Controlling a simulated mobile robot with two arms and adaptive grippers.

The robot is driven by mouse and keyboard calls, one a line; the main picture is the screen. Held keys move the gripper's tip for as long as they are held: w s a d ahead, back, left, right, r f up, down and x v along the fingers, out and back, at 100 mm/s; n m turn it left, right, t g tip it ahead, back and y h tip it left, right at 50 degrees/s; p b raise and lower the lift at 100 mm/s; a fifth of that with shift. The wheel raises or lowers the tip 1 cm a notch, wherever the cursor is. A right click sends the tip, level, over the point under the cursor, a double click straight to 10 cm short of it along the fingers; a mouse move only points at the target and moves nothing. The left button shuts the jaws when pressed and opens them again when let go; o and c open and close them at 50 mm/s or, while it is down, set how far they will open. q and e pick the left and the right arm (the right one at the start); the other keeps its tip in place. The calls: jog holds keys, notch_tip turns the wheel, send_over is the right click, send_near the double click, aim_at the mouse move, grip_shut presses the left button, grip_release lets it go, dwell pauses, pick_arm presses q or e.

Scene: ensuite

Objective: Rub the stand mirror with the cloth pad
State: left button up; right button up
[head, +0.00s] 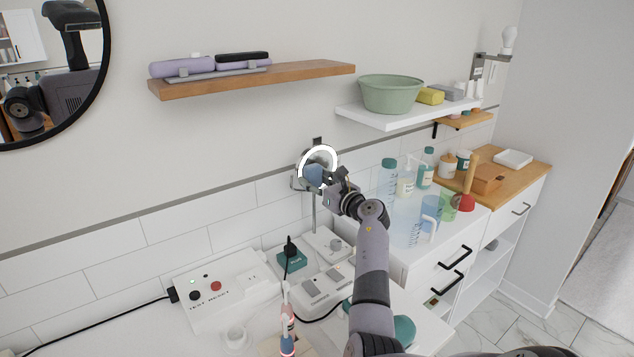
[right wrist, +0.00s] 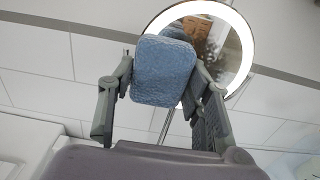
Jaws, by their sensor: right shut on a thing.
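The stand mirror (head: 331,157) is round with a glowing white ring, on a thin upright stem at the back of the counter by the tiled wall. In the right wrist view the mirror (right wrist: 233,68) stands just beyond my gripper. My right gripper (head: 322,182) is shut on the blue cloth pad (right wrist: 163,70), which also shows small in the head view (head: 313,174). The pad overlaps the mirror's lower left part in the picture; I cannot tell whether it touches the glass. My left gripper is not in view.
A white test box (head: 222,290), a teal plug block (head: 291,262) and a lit toothbrush (head: 287,325) are on the counter near the mirror. Bottles and a clear jug (head: 430,218) stand to the right. A wooden shelf (head: 310,73) hangs above.

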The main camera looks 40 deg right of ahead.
aim_at(330, 166)
jog(key=shift+w+d, duration=0.1)
jog(key=shift+w, duration=0.45)
jog(key=shift+d+b, duration=0.1)
jog(key=shift+b, duration=0.25)
jog(key=d+b, duration=0.3)
jog(key=d, duration=0.2)
jog(key=s+d+b, duration=0.1)
jog(key=d+b, duration=0.1)
jog(key=d, duration=0.1)
jog(key=shift+b, duration=0.35)
